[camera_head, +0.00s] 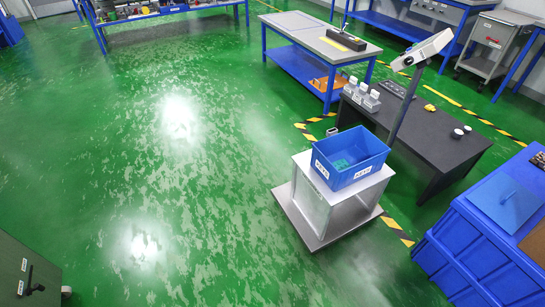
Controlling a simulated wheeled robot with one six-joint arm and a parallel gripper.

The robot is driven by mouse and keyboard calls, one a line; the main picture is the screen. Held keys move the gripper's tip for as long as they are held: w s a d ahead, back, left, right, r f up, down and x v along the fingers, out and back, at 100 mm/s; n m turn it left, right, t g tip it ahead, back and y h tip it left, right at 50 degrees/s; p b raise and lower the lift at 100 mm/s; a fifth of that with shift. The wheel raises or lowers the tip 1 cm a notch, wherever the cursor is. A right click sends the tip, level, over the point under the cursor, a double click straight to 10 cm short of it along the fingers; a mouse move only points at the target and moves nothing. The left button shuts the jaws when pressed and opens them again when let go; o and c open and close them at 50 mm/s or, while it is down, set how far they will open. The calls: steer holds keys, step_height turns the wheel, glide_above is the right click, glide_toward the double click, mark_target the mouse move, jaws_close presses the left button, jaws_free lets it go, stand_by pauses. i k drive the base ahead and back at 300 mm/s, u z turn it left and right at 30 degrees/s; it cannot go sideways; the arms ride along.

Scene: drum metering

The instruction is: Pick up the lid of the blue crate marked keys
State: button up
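A blue crate (350,158) stands upright and open on a small grey metal trolley (322,212), right of centre. My gripper is not in view.
A dark table (436,138) with small grey items and a post stands behind the trolley. A blue-framed workbench (322,45) is farther back. A dark cabinet (28,272) is at the lower left. The green floor (170,190) left of the trolley is clear.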

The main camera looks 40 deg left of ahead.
mark_target(509, 203)
steer(key=u, duration=2.1)
steer(key=k, duration=0.95)
steer(key=z, duration=1)
steer(key=i, duration=1)
steer(key=k, duration=0.5)
steer(key=u, duration=1)
steer(key=i, duration=2.05)
